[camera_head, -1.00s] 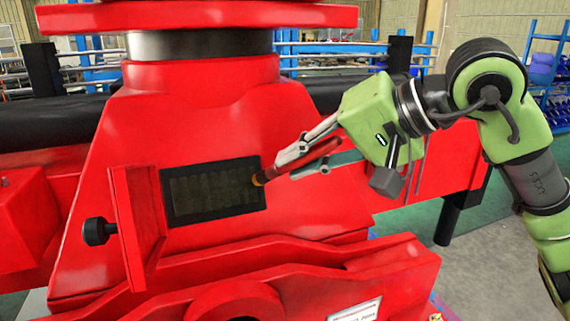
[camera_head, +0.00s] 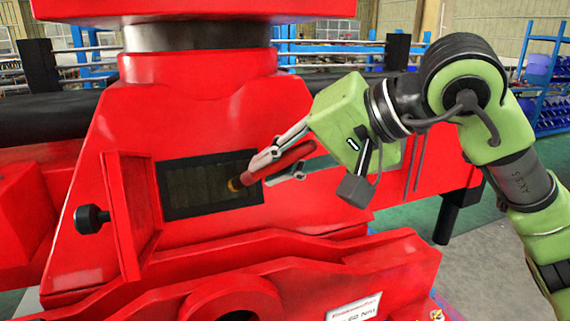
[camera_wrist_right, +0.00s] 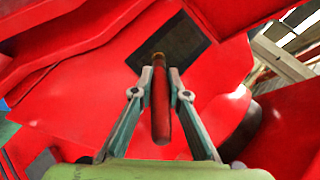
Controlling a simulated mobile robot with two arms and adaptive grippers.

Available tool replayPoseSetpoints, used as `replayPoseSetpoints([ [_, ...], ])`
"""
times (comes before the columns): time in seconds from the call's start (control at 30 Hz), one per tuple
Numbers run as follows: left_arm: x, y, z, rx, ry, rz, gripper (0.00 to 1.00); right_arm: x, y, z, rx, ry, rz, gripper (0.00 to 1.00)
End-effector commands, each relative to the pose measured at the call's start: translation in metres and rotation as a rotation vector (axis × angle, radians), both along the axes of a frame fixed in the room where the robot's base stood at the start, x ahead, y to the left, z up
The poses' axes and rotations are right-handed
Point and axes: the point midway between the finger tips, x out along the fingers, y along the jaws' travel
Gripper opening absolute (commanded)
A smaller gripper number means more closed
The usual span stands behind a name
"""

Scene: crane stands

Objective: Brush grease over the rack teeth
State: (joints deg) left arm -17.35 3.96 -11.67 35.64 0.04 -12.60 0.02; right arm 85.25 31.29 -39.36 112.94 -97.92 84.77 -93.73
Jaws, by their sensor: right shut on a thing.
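The rack teeth (camera_head: 200,189) show as a dark, faintly ribbed panel inside a black-framed opening in the red crane stand. My right gripper (camera_head: 285,163) is shut on a brush with a red handle (camera_head: 292,160). The brush's tan tip (camera_head: 235,184) is in front of the right part of the opening; I cannot tell if it touches the teeth. In the right wrist view the red brush (camera_wrist_right: 160,100) lies between the fingers, its tip over the dark opening (camera_wrist_right: 172,42). My left gripper is not in view.
A red ledge (camera_head: 330,262) juts out below. Blue shelving (camera_head: 540,85) stands far behind at right.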

Motion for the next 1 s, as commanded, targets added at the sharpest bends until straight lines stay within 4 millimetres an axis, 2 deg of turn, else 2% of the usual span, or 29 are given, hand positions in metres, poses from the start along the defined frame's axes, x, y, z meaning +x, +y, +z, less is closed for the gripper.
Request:
replayPoseSetpoints([
  [0.5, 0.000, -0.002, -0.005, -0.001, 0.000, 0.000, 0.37, -0.010, 0.034, -0.001, -0.001, -0.002, 0.000, 0.00],
  [0.77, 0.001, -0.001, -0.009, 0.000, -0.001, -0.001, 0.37, -0.009, 0.031, -0.001, 0.000, 0.000, -0.003, 0.00],
  [1.0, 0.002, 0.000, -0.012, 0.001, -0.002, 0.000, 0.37, -0.001, 0.012, -0.002, 0.001, 0.001, -0.007, 0.00],
])
